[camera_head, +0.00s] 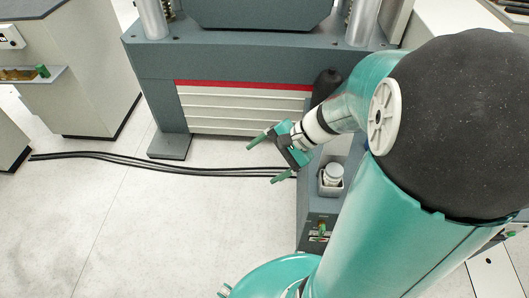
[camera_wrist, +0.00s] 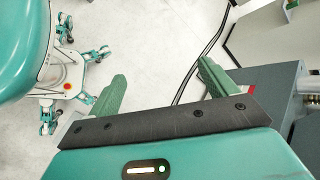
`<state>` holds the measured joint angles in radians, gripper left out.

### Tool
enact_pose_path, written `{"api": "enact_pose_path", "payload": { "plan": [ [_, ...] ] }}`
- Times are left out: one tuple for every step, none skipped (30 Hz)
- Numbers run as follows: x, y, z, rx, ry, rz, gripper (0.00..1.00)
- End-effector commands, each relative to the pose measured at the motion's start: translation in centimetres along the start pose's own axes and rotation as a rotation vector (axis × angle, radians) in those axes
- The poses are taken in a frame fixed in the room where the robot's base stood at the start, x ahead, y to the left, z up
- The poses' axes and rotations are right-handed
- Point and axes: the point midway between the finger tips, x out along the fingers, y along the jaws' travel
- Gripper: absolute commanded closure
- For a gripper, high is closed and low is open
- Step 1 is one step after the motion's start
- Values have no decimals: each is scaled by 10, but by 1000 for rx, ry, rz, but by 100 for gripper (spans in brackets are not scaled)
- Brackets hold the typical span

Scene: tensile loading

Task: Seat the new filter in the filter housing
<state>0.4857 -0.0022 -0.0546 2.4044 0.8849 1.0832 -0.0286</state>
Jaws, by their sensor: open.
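My gripper (camera_head: 262,164) is open and empty above the floor, in front of the large grey machine. A white round capped part (camera_head: 332,174) sits in a small grey square holder (camera_head: 329,190) just right of my gripper. I cannot tell whether this is the filter or its housing. A small green piece (camera_head: 322,228) shows in a recess of the grey cabinet below it. No other part is clearly a filter, and my arm hides some of the cabinet.
The large grey machine (camera_head: 150,75) with a louvred white panel (camera_head: 240,108) stands behind. Black cables (camera_head: 110,157) cross the pale floor. At left, a shelf (camera_head: 30,80) holds a green piece (camera_head: 43,71) and a brownish item (camera_head: 17,74). The floor at lower left is clear.

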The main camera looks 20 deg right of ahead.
Motion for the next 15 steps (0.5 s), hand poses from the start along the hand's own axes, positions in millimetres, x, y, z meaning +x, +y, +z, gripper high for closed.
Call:
{"api": "enact_pose_path", "payload": {
  "plan": [
    [-2,-3,14,-83,18,44,16],
    [-4,-3,21,-130,31,71,16],
    [-6,-4,30,-193,48,107,16],
    [-8,-4,36,-240,61,133,16],
    [-10,-4,42,-287,75,159,16],
    [-13,-4,50,-350,96,193,16],
    [-16,-4,55,-397,113,217,16],
    [-18,-4,60,-444,129,240,16],
    [-22,-5,67,-506,152,269,16],
    [-25,-5,72,-552,172,291,16],
    [-28,-5,76,-600,192,311,16],
    [-33,-6,82,-662,219,339,16],
    [-36,-6,87,-708,240,358,16],
    [-40,-7,91,-754,262,376,16],
    [-45,-8,96,-815,293,399,16]
  ]
}}
